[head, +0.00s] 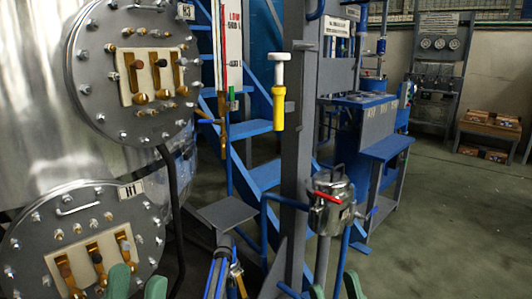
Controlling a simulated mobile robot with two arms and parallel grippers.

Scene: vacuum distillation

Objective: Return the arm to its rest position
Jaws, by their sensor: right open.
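My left gripper (137,285) shows at the bottom edge as two green fingertips. They stand apart in front of the lower round flange (85,240) of the metal tank, and nothing shows between them. My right gripper (336,291) also shows only as two green fingertips at the bottom edge, below the small steel vessel (332,205) with a red handle. Its fingers are apart and I see nothing held. The rest of both arms is out of view.
A large metal tank (30,120) with an upper flange (135,75) fills the left. A grey post (297,140) stands centrally beside a yellow and white valve handle (278,100). Blue stairs (250,130) and a blue workbench (385,150) stand behind. The floor (450,220) at right is clear.

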